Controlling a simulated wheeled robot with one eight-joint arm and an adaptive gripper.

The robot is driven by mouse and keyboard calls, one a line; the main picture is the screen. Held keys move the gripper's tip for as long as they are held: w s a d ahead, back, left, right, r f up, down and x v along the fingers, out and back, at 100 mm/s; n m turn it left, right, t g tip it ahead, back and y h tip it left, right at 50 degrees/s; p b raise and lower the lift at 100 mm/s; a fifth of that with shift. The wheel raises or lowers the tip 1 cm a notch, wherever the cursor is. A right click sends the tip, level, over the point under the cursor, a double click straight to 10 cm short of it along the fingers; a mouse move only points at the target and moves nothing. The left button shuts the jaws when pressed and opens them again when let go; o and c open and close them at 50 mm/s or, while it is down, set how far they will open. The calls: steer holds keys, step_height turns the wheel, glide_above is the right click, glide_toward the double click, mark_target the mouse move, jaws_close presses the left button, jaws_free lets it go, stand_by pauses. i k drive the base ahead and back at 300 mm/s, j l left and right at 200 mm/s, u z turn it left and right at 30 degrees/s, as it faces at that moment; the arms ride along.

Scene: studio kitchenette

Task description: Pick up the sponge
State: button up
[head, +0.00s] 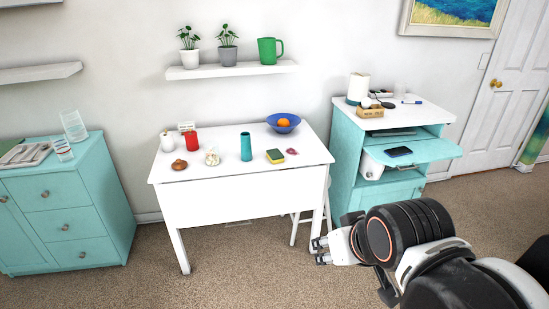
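A small sponge (275,156), green with a yellow side, lies on the white table (240,178) near its front right part. A teal cylinder stands just left of it and a small pink item lies to its right. My gripper (318,250) is at the lower right in the head view, in front of and below the tabletop's right end, well apart from the sponge. Its fingers point left and look small; I cannot tell if they are open or shut. No object is visible between them.
The table also holds a teal cylinder (246,147), a pink item (292,151), a blue bowl (275,125) with an orange fruit, a red cup (191,139) and a brown item (179,165). A teal cabinet (345,165) stands right, a teal dresser (75,215) left. Carpet in front is clear.

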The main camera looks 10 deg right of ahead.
mark_target(276, 156)
steer(key=i+z, duration=0.2)
steer(key=i, duration=0.4)
steer(key=i+j+z, duration=0.15)
steer(key=i, duration=0.5)
steer(key=i+j+z, duration=0.2)
steer(key=i, duration=0.4)
steer(key=l, duration=0.1)
